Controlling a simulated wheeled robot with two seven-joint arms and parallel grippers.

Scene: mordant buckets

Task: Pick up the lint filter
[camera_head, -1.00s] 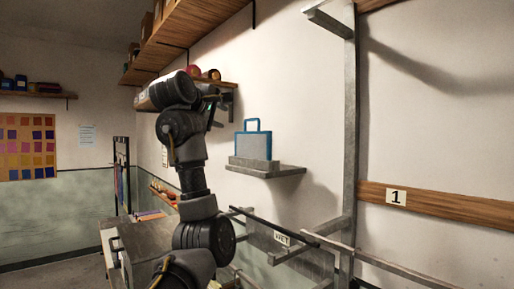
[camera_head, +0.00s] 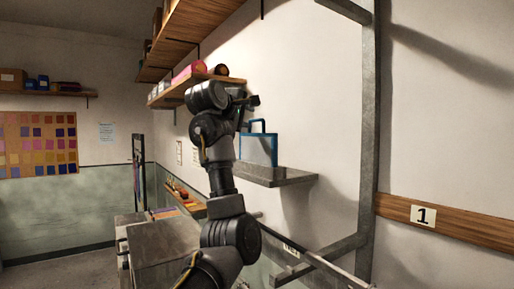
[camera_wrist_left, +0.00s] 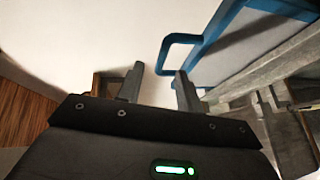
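The lint filter (camera_head: 258,150), a pale panel in a blue frame with a blue loop handle on top, stands upright on a small grey wall shelf (camera_head: 290,177). My right gripper is not in view.
A wooden shelf (camera_head: 212,77) with rolls is above and behind my left gripper. A grey metal post (camera_head: 370,140) with rails stands to the right. A wooden rail with a "1" label (camera_head: 423,215) runs along the right wall.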

